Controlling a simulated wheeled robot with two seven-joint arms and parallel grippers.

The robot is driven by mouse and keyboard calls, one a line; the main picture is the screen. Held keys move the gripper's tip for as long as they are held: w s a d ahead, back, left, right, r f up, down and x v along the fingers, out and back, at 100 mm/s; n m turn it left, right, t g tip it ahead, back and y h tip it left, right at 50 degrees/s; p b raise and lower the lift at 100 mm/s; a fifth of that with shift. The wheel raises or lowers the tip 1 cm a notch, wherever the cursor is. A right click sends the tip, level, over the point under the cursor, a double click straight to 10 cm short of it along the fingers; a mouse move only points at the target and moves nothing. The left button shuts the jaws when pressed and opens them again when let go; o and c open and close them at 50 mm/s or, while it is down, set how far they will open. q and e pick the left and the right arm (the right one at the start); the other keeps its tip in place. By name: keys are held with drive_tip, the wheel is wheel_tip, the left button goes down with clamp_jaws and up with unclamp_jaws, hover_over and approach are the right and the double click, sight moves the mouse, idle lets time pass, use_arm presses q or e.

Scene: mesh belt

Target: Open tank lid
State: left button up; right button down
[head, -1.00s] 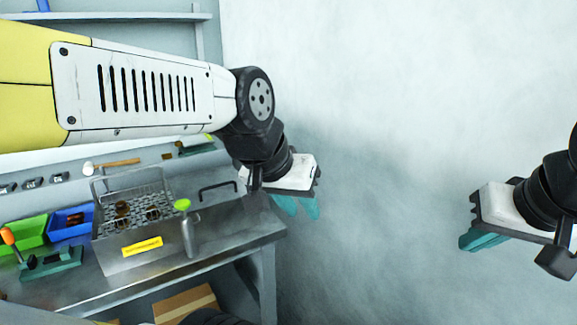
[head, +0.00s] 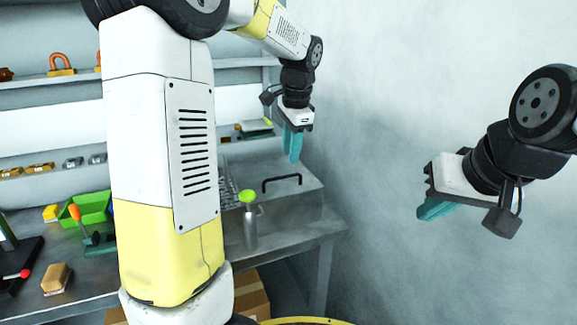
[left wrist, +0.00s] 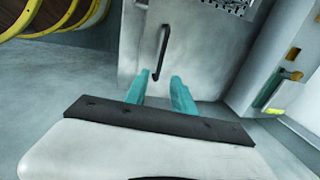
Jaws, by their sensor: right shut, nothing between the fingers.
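The tank's metal lid (head: 300,194) lies flat on the bench unit, and its black bar handle (head: 282,183) stands up from it. In the left wrist view the handle (left wrist: 162,48) shows upright in the picture, just beyond the fingertips, on the grey lid (left wrist: 188,50). My left gripper (head: 292,158) points down above the lid, behind the handle in the head view, apart from it. In the left wrist view its teal fingers (left wrist: 160,88) are spread with nothing between them. My right gripper (head: 435,210) is shut and empty, in the air at the right.
My left arm hides much of the mesh basket. A pale wall (head: 400,90) fills the right side.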

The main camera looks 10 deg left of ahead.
use_arm(q)
hover_over(289, 188)
wheel_tip(289, 188, down, 6)
drive_tip(key=shift+w+f, duration=0.1)
drive_tip(key=shift+f, duration=0.15)
clamp_jaws()
idle(1.4)
